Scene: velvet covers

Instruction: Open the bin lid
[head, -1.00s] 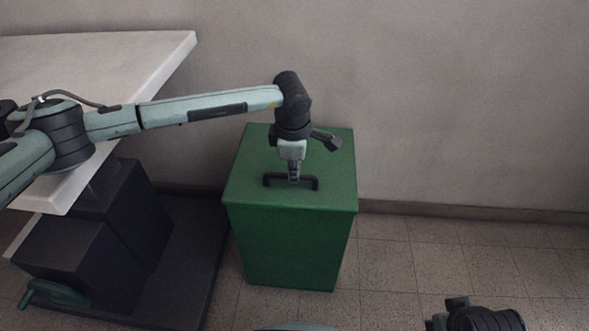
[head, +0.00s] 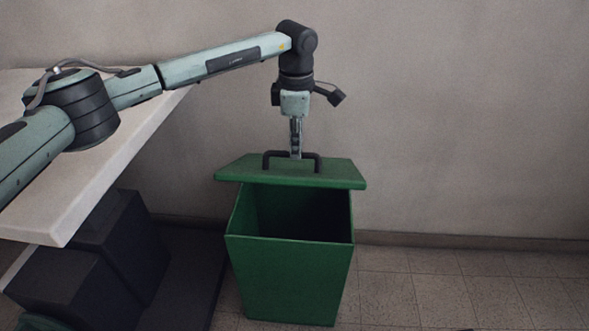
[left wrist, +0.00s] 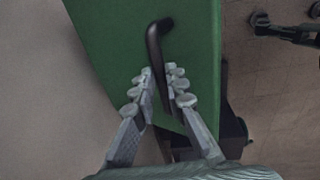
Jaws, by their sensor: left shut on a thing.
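The green bin (head: 290,278) stands on the floor against the wall, its dark inside showing from above. Its flat green lid (head: 338,176) is raised clear of the rim, roughly level, over the rear part of the opening. My left gripper (head: 296,154) points down and is shut on the lid's black handle (head: 311,156). In the left wrist view, the fingers (left wrist: 160,78) sit on either side of the handle bar (left wrist: 154,45), with the green lid (left wrist: 108,38) behind. A dark gripper, seemingly my right one (left wrist: 288,28), shows at the upper right there; its jaws are unclear.
A pale table (head: 120,150) stands at the left, its edge close to my left arm. The plain wall (head: 460,120) is right behind the bin. The tiled floor (head: 450,285) to the right of the bin is open.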

